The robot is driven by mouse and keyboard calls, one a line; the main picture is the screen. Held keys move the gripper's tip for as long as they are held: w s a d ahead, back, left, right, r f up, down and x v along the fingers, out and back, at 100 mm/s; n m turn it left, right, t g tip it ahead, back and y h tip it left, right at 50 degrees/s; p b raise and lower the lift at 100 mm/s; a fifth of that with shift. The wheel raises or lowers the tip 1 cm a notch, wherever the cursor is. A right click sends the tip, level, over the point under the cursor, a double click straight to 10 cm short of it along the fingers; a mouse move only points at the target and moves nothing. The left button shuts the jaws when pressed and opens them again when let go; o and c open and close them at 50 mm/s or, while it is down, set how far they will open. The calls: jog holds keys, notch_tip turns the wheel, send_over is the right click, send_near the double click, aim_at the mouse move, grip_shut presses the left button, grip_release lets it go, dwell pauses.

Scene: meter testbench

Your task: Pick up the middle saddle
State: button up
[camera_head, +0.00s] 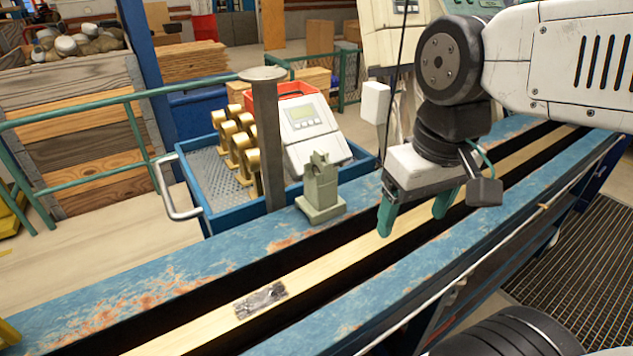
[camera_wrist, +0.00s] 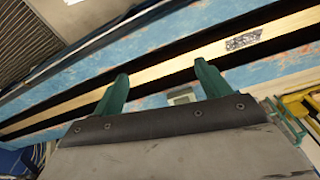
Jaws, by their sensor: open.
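One pale green saddle (camera_head: 321,196) stands upright on the far blue rail of the bench, with a broad foot and a notched top. No other saddle shows clearly, so I cannot tell its place in a row. My gripper (camera_head: 414,214) is open and empty, to the right of the saddle and above the bench, its green fingers pointing down. In the wrist view, a small pale piece (camera_wrist: 182,96), probably the saddle, shows partly between the open fingers (camera_wrist: 162,72); the gripper body hides the rest.
A grey post (camera_head: 267,145) with a round top stands left of the saddle. Behind are a blue tray (camera_head: 190,190) with several brass fittings (camera_head: 238,145) and a white meter (camera_head: 308,130). A dark plate (camera_head: 261,300) lies on the wooden strip (camera_head: 330,268). The near rail (camera_head: 420,258) is clear.

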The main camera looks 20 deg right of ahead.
jog(key=w+a+r+n, duration=0.1)
jog(key=w+a+r, duration=0.1)
jog(key=w, duration=1.2)
jog(key=n+g, duration=0.1)
send_over(321, 171)
jog(key=w, duration=0.2)
notch_tip(321, 171, down, 3)
jog(key=shift+f, duration=0.2)
jog(key=shift+w+f, duration=0.15)
jog(key=shift+f, duration=0.15)
jog(key=f, duration=0.7)
jog(key=shift+d+f, duration=0.2)
jog(key=shift+d, duration=0.2)
jog(key=shift+r, duration=0.1)
grip_shut()
